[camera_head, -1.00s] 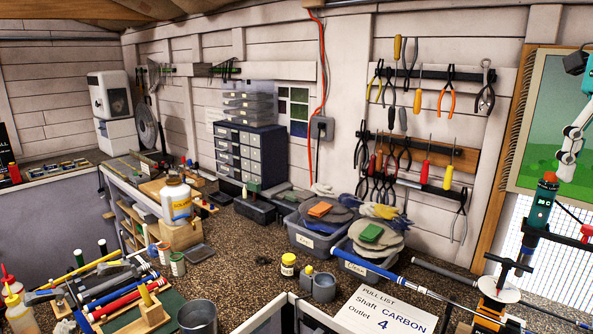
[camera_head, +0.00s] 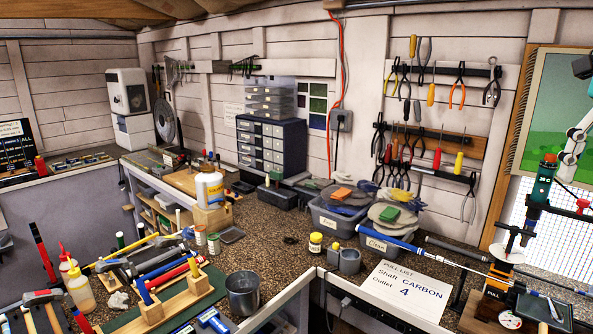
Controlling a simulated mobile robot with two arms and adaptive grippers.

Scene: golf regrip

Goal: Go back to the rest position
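Neither of my grippers shows in the head view. A golf club with a blue grip (camera_head: 385,242) and a pale shaft lies across the front right of the bench, its shaft reaching toward an upright stand (camera_head: 500,272) with a white disc. A dark grip or shaft (camera_head: 455,248) lies behind it. A white card (camera_head: 405,291) reads "PULL LIST Shaft CARBON Outlet 4". Several coloured shafts or grips (camera_head: 160,270) lie in a wooden rack at the lower left.
A metal cup (camera_head: 242,293), a yellow-lidded jar (camera_head: 316,243), and labelled grey bins (camera_head: 336,222) stand on the speckled bench. A drawer cabinet (camera_head: 270,148) is at the back. A teal tool (camera_head: 543,182) stands at right, near a white jointed arm (camera_head: 570,155).

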